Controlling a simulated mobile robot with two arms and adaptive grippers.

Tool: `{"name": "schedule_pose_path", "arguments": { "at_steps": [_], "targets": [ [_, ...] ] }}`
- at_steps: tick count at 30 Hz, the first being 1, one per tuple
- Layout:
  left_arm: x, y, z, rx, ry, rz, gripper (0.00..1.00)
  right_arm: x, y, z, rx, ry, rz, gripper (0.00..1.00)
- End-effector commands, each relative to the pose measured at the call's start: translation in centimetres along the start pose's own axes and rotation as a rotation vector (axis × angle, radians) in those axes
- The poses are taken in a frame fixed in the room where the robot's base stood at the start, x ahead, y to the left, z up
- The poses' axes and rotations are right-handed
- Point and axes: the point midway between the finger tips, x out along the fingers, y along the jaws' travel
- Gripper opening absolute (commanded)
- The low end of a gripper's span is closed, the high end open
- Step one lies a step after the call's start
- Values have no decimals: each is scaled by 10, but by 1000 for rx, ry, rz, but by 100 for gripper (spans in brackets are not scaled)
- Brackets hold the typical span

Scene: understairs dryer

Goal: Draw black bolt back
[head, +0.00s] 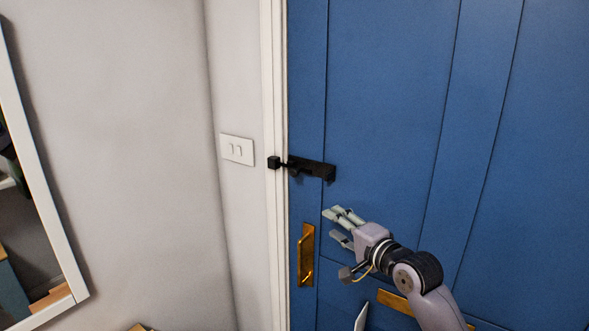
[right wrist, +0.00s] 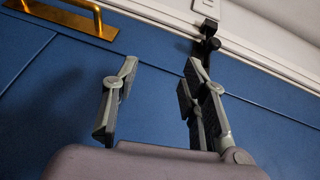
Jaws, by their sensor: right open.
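The black bolt (head: 312,168) is mounted on the blue door near its left edge. Its bar reaches left to a black block (head: 273,162) on the white door frame. My right gripper (head: 332,224) is open and empty, below and slightly right of the bolt, apart from it. In the right wrist view the bolt (right wrist: 205,45) shows beyond the fingertips, partly hidden behind the right-hand finger. Bare blue door shows between the open fingers (right wrist: 160,66). My left gripper is not in view.
A brass pull handle (head: 306,255) is on the door below the bolt, left of my right gripper. A brass plate (head: 395,302) sits lower, partly behind my arm. A white double switch (head: 237,149) and a white-framed mirror (head: 62,235) are on the left wall.

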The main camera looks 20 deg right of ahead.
Motion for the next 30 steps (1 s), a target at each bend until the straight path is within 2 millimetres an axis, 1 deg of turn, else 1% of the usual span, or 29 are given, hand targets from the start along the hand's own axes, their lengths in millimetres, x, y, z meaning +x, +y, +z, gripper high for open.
{"name": "schedule_pose_path", "arguments": {
  "at_steps": [1, 3, 6, 8, 11, 21, 30],
  "targets": [
    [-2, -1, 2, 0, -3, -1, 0, -8, -30, 2, 27, -12, -45, 40],
    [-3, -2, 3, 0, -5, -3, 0, -16, -56, 4, 65, -27, -84, 40],
    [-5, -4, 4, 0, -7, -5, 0, -20, -74, 7, 95, -41, -113, 40],
    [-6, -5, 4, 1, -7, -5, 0, -18, -78, 7, 103, -44, -118, 40],
    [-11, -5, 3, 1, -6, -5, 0, -7, -81, 7, 105, -45, -118, 40],
    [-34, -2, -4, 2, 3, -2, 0, 57, -90, 10, 103, -43, -117, 40],
    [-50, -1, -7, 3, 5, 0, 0, 108, -95, 12, 102, -43, -117, 40]
  ]
}}
